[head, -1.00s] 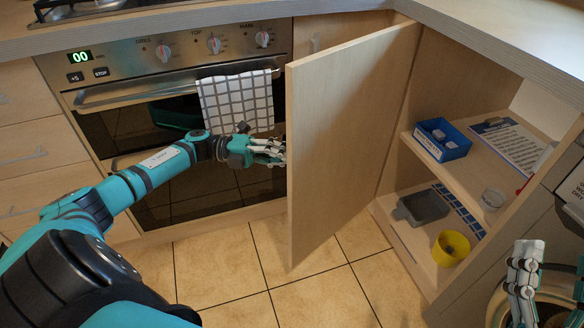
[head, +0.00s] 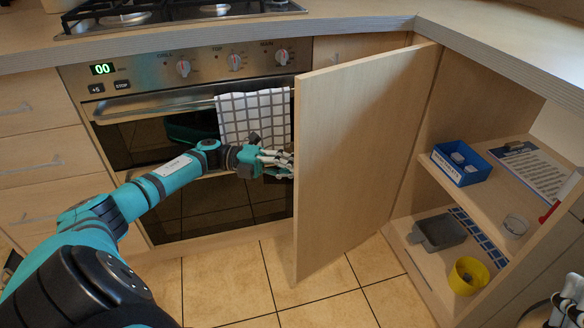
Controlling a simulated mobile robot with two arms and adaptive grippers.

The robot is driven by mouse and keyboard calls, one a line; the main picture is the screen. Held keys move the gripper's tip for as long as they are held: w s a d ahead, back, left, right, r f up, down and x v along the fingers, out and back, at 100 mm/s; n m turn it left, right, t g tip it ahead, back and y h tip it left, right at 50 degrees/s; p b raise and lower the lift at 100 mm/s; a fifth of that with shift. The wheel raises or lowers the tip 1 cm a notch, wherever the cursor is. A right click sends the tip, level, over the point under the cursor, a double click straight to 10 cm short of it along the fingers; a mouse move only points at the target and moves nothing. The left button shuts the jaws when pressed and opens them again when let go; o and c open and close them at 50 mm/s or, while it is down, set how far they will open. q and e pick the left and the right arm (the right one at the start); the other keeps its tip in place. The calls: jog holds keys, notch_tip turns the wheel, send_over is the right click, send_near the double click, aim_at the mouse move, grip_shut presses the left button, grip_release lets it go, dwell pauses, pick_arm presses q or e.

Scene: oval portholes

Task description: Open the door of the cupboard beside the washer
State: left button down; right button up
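The cupboard door (head: 365,150) is a plain pale wood panel. It stands swung well out from the cupboard (head: 480,195), whose inside shows to the right of the door. My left gripper (head: 283,164) is at the door's free edge, on the oven side, in front of the towel. Its fingertips reach the door edge and may pass behind it; I cannot tell whether they touch it or whether they are open or shut. My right gripper (head: 566,308) shows only partly at the bottom right corner, in front of the washer side, and its fingers' state is unclear.
The cupboard shelf holds a blue bin (head: 461,163), a clipboard (head: 531,172) and a small clear dish (head: 515,225). Below are a grey tray (head: 438,232) and a yellow pot (head: 467,276). The oven (head: 190,110) with a checked towel (head: 254,117) is left. Tiled floor is clear.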

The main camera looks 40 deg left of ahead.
pick_arm(q)
notch_tip(320, 180, up, 10)
dwell(0.4)
jog(key=shift+r, duration=0.1)
